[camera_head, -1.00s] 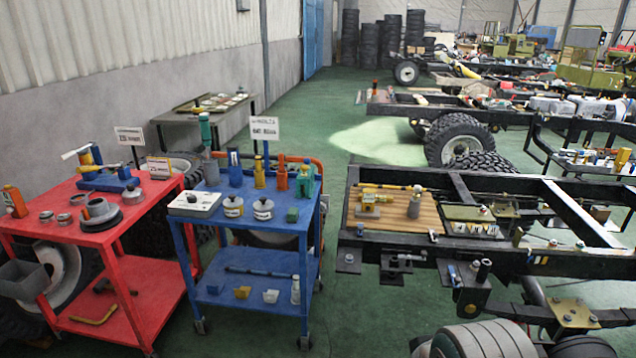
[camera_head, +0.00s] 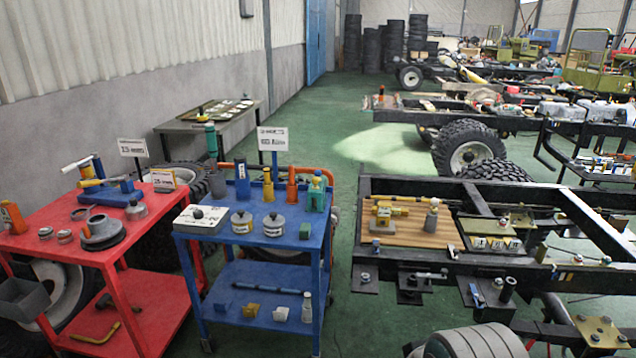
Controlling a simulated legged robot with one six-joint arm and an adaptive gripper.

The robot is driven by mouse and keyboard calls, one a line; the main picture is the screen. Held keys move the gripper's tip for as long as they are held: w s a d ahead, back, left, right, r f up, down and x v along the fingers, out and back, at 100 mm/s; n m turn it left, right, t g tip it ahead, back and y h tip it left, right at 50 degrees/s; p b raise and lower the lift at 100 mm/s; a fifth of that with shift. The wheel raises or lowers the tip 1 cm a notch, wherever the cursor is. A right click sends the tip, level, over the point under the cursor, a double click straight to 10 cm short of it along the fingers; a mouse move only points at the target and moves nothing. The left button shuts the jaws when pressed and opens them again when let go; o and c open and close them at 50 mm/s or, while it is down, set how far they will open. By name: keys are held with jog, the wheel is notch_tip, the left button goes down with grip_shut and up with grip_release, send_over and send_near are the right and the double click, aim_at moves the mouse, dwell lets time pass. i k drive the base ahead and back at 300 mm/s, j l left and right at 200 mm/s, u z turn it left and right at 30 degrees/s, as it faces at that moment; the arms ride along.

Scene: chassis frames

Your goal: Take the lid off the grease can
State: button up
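Two small grey cans with pale labels and dark knobbed lids stand upright near the front of the blue cart's top: a left can (camera_head: 242,222) and a right can (camera_head: 274,225). Both look closed. I cannot read their labels, so I cannot tell which one, if either, is the grease can. A similar small grey can (camera_head: 136,210) stands on the red cart beside a wide grey funnel-like part (camera_head: 102,232). My gripper and arm are not in view.
The blue cart (camera_head: 250,240) also carries bottles, a white box (camera_head: 200,219) and a green block (camera_head: 305,231). The red cart (camera_head: 60,255) stands close on its left. A black chassis frame (camera_head: 450,262) is on the right. Green floor (camera_head: 340,290) lies open between cart and chassis.

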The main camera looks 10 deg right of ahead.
aim_at(241, 217)
jog(key=i+j, duration=2.15)
jog(key=i, duration=0.15)
jog(key=k+j+u, duration=0.05)
